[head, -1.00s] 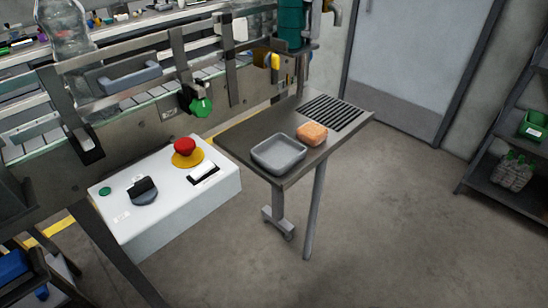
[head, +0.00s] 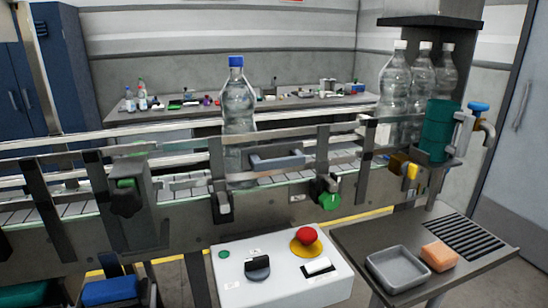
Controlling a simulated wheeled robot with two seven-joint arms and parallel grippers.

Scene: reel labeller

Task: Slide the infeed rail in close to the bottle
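A clear bottle with a blue cap (head: 238,105) stands upright on the conveyor (head: 70,208). A metal guide rail (head: 290,145) on upright brackets runs along the near side of the conveyor, in front of the bottle. A grey-blue handle (head: 277,161) sits at the rail, just right of the bottle. A green knob (head: 328,197) is on the conveyor's near side, right of the handle. Another green-and-black knob (head: 126,197) is further left. I cannot tell the exact gap between rail and bottle. Neither of my grippers is in view.
A white control box (head: 285,275) with a red button (head: 307,236) stands in front. A side table (head: 350,240) at right holds a grey tray (head: 397,268) and an orange sponge (head: 439,256). Several capless-blue, white-capped bottles (head: 395,85) stand at back right beside a green cylinder (head: 437,130).

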